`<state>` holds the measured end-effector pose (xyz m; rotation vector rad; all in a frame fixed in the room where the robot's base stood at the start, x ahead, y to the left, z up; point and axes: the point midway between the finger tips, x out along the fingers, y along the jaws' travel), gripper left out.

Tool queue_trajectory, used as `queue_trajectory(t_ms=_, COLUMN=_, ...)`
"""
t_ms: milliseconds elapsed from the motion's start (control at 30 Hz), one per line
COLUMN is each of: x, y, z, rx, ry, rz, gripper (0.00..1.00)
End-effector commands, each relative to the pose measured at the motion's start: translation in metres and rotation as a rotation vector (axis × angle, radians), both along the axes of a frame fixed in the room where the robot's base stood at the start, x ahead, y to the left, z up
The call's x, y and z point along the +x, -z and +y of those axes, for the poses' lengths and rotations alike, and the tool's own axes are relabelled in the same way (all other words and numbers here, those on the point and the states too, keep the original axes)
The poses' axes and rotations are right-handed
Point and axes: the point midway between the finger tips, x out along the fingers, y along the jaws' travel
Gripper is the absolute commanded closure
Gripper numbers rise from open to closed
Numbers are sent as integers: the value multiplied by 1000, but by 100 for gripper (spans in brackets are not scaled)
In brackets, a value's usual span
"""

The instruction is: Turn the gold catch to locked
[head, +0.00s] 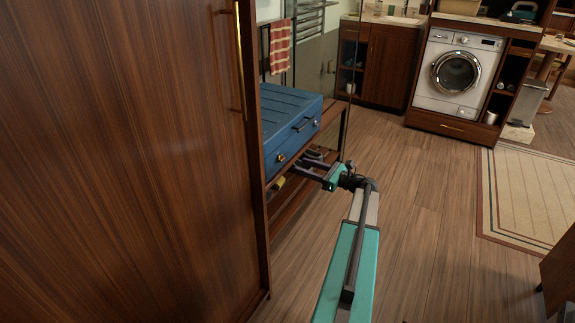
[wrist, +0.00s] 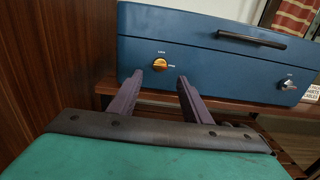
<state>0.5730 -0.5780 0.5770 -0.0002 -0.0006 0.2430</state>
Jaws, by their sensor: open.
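A blue case (head: 291,120) lies on a wooden rack beside a tall wooden cabinet; it also fills the upper wrist view (wrist: 200,45). Its front has a gold catch (wrist: 160,64) on the left, which shows small in the head view (head: 281,158). A silver catch (wrist: 289,84) is on the right, below a dark handle (wrist: 251,39). Small labels sit above and right of the gold catch, too small to read. My gripper (wrist: 170,82) is open and empty, its two fingers pointing at the case just below the gold catch, apart from it.
The tall wooden cabinet (head: 125,160) stands close on the left, its side also at the left of the wrist view. The wooden rack (head: 330,150) has items on its lower shelf. Open floor (head: 410,210) lies to the right.

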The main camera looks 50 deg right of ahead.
Motion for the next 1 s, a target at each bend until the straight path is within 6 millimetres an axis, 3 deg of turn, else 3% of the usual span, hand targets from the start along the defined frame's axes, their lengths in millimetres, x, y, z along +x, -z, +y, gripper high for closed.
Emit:
queue_trajectory(t_ms=300, x=45, y=1, z=11, rx=0, ry=-2, rz=1, gripper=56)
queue_trajectory(t_ms=500, x=66, y=1, z=16, rx=1, ry=-1, rz=1, gripper=56)
queue_trajectory(t_ms=967, x=73, y=0, z=18, rx=1, ry=1, rz=0, gripper=56)
queue_trajectory(t_ms=1000, x=73, y=0, z=18, rx=1, ry=1, rz=0, gripper=61)
